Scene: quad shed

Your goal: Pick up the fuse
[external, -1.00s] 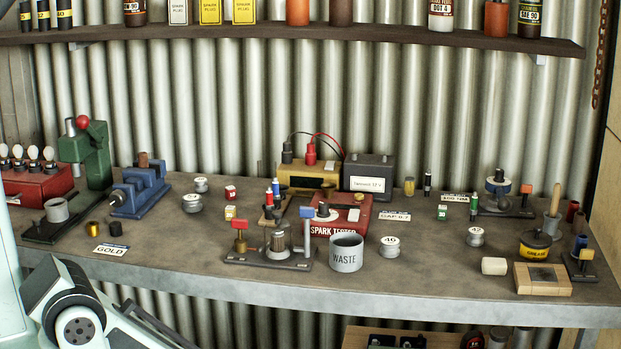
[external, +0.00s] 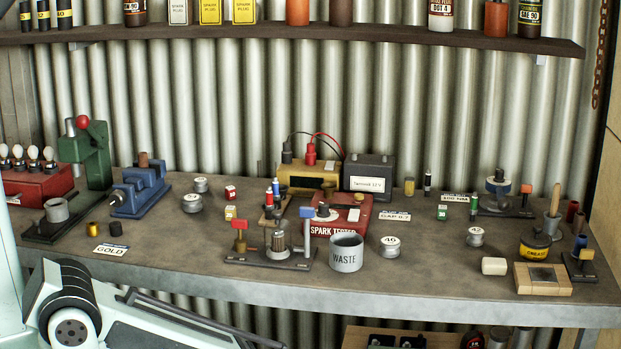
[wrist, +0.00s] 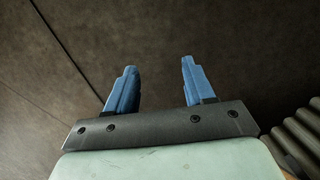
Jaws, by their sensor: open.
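I cannot single out the fuse with certainty. A small dark and light cylinder (external: 427,184) stands upright towards the right of the bench in the external view. Either may be the fuse. My gripper (wrist: 157,64) is open and empty in the wrist view, with two blue fingers apart over a plain dark brown surface. The gripper is outside the external view, where only part of my arm shows at the bottom left.
The bench (external: 400,285) is crowded. A blue vise (external: 140,190) stands at left, a wooden block tray (external: 543,279) at right. The front edge is mostly clear.

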